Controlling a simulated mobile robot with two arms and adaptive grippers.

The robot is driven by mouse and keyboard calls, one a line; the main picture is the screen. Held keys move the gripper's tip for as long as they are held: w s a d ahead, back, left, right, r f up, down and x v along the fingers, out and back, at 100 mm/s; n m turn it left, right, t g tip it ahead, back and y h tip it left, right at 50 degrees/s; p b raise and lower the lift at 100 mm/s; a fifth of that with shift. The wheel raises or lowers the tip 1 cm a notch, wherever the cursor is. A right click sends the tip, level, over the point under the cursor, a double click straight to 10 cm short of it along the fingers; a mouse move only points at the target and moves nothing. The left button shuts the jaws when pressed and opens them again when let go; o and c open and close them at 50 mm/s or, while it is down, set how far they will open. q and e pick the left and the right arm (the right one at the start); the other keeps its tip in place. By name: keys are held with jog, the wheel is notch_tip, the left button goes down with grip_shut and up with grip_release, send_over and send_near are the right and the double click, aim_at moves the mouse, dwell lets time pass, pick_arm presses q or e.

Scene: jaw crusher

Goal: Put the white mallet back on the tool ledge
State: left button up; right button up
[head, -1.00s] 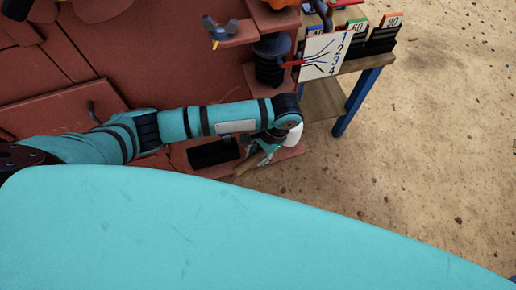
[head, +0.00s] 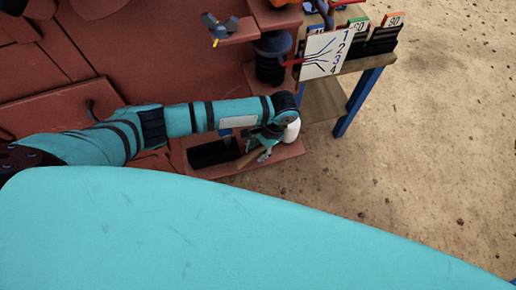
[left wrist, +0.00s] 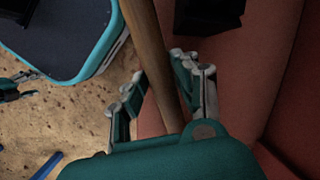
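The white mallet has a white head (head: 291,131) and a brown wooden handle (head: 251,158). In the head view it lies over the small red ledge (head: 288,153), with the head at the right and the handle pointing down-left. My left gripper (head: 264,152) is at the handle, just below the head. In the left wrist view the handle (left wrist: 148,40) runs between the two fingers of my left gripper (left wrist: 160,88), which stand apart with small gaps beside it. Part of the head is hidden by my wrist. What seems to be my right gripper (left wrist: 18,86) shows partly at the left edge there.
The red machine wall rises behind. A wooden table (head: 322,100) with blue legs, a numbered white card (head: 325,54) and dark slotted racks stands at the right. Sandy ground is clear beyond.

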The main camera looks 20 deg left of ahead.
pick_arm(q)
jog(key=shift+o, duration=1.3)
jog(key=p+v, duration=0.1)
jog(key=v, duration=1.1)
jog(key=shift+s, duration=0.1)
